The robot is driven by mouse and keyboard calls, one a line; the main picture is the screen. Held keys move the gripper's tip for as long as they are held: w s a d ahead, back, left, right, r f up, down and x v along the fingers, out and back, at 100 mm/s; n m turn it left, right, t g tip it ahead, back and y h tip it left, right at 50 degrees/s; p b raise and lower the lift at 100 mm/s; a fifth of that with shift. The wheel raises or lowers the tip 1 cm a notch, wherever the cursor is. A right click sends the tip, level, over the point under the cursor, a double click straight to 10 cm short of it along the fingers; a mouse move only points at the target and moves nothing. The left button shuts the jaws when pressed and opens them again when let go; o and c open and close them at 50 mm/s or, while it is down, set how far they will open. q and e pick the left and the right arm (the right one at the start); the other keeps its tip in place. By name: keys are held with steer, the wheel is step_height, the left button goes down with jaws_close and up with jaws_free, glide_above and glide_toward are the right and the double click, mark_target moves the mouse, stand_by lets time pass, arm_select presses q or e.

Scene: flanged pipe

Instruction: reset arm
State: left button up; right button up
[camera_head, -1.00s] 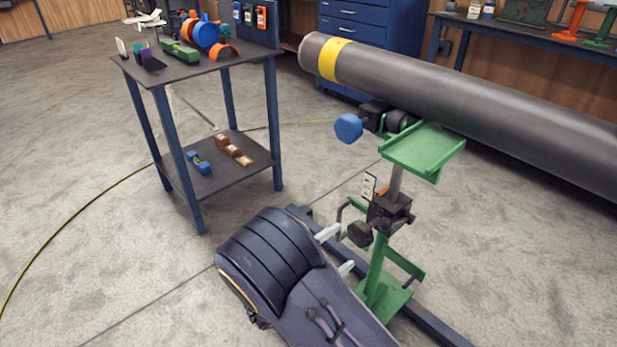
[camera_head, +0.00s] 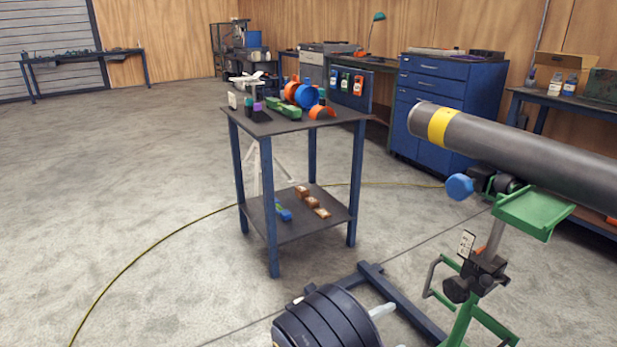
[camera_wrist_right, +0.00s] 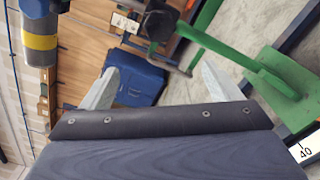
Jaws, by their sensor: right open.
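My right gripper (camera_wrist_right: 158,88) is open and empty, its two pale fingers spread apart in the right wrist view. In the head view, its dark arm end (camera_head: 328,322) is at the bottom edge, with a pale finger pointing right toward the green pipe stand (camera_head: 535,212). The gripper is left of the stand's lower part and appears apart from it. The grey pipe (camera_head: 530,148) with a yellow band (camera_head: 441,126) lies on the stand's rollers. The banded pipe end (camera_wrist_right: 38,42) also shows at the wrist view's upper left. My left gripper is not in view.
A two-shelf table (camera_head: 285,226) holds orange and blue rings, green parts and bottles. A blue cabinet (camera_head: 430,105) is behind the pipe. A dark blue floor rail (camera_head: 405,312) runs beside my right arm. A yellow cable (camera_head: 150,255) curves across open floor at left.

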steer(key=s+d+m+g+y, duration=0.3)
steer(key=s+d+m+g, duration=0.1)
steer(key=s+d+g, duration=0.25)
steer(key=s+d+r+m+g+y, duration=0.1)
steer(key=s+m+g+y, duration=0.15)
steer(key=s+y, duration=0.3)
steer(key=s+r+m+g+y, duration=0.1)
steer(key=s+r+m+y, duration=0.1)
steer(key=s+m+y, duration=0.4)
steer(key=s+a+r+m+t+y, duration=0.1)
steer(key=s+a+r+t+y, duration=0.35)
steer(key=s+r+t, duration=0.2)
arm_select(q)
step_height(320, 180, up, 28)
steer(key=p, duration=2.8)
arm_select(e)
step_height(320, 180, up, 28)
steer(key=w, duration=0.1)
steer(key=shift+d+r, duration=0.15)
steer(key=shift+r, duration=0.1)
